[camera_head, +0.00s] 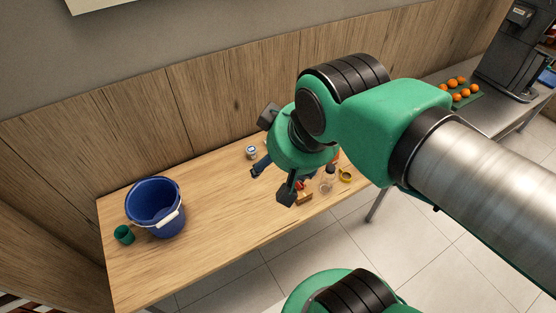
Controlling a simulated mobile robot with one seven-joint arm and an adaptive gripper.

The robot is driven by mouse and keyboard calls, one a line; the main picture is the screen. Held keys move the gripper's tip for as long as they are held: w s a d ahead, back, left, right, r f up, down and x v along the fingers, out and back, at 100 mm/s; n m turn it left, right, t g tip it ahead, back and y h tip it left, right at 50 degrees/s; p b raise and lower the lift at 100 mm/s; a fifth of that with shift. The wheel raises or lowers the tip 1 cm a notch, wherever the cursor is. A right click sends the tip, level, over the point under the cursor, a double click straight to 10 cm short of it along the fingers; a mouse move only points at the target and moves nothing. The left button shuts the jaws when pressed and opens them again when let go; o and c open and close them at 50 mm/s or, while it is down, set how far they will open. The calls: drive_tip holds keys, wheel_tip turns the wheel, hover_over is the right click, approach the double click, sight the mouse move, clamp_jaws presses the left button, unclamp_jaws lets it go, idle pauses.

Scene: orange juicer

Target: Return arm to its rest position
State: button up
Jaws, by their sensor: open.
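My green and black arm reaches in from the right side of the view over the wooden table (215,220). My gripper (272,178) is above the right part of the table with its dark fingers spread apart. Nothing shows between the fingers. The gripper and wrist hide part of the table top and some small objects behind them.
A blue bucket (152,215) and a green cup (124,235) stand at the table's left. Oranges (461,88) and a dark machine (515,50) are at the upper right.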

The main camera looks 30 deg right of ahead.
wheel_tip(320, 180, down, 3)
drive_tip(key=b, duration=0.3)
drive_tip(key=shift+f, duration=0.2)
idle(1.3)
